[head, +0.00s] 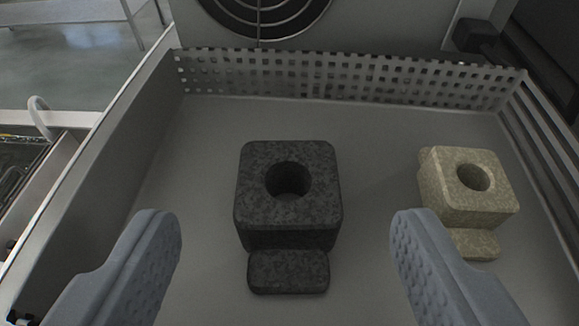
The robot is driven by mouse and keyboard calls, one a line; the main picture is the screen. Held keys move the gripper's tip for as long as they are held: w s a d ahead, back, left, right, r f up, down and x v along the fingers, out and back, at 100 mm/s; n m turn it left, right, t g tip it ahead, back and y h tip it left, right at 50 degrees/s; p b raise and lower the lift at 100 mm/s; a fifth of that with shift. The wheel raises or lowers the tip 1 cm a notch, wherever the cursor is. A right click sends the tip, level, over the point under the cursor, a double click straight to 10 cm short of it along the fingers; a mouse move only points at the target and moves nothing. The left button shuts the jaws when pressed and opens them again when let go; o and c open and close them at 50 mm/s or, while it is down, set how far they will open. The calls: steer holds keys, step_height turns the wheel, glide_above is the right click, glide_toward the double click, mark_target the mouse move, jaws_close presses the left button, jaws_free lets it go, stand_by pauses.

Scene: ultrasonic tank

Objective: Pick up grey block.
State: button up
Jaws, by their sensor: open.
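A dark grey speckled block (288,225) with a round hole in its top and a low tab at its near side stands on the floor of a grey metal tray (375,130). My gripper (285,235) is open. Its two blue-grey textured fingers show at the lower left and lower right, one on each side of the block in the picture. Both look apart from the block, with clear gaps. How high the fingers are above the tray floor is hard to tell.
A beige block (468,190) of similar shape stands at the right, close to the right finger in the picture. A perforated metal strip (340,78) runs along the back. Tray walls rise left and right. Free floor lies left of the grey block and behind it.

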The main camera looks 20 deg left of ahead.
mark_target(289, 204)
steer(key=shift+p+x, duration=0.75)
steer(key=shift+x, duration=1.75)
steer(key=shift+d+f, duration=0.1)
steer(key=c, duration=1.1)
